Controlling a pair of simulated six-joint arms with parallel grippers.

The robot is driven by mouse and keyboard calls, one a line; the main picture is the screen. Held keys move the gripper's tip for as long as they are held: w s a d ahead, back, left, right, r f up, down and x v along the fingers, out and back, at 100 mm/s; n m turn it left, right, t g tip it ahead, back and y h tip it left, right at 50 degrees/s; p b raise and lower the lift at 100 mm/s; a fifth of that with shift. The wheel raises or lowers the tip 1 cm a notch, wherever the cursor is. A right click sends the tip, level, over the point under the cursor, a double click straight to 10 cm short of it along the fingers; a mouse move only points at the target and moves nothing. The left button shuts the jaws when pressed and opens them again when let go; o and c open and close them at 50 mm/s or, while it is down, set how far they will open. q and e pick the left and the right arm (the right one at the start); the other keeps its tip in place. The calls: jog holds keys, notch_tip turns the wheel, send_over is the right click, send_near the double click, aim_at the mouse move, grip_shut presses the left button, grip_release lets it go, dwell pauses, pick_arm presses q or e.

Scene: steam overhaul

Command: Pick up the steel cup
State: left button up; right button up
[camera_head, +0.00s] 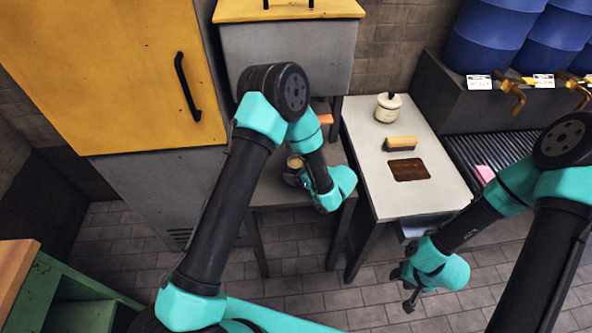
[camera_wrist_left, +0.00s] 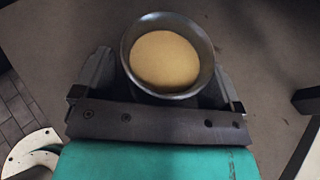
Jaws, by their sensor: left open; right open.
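The steel cup (camera_head: 295,163) stands on the low grey table under the hood, partly hidden by my left arm. In the left wrist view the steel cup (camera_wrist_left: 207,62) is seen from above, a round metal rim with a smooth tan content inside. My left gripper (camera_head: 294,177) is at the cup. In the left wrist view my left gripper (camera_wrist_left: 163,72) is open, with one finger on each side of the cup; whether they touch it is hidden. My right gripper (camera_head: 409,299) is open and empty, low over the floor at the right.
A pale worktable (camera_head: 432,187) to the right holds a lidded pot (camera_head: 387,108), a brush-like tan block (camera_head: 400,144) and a dark brown patch (camera_head: 409,170). A yellow-doored cabinet (camera_head: 110,70) stands at left. Blue barrels (camera_head: 490,35) stand at back right.

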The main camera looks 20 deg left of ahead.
pick_arm(q)
jog(key=c, duration=1.2)
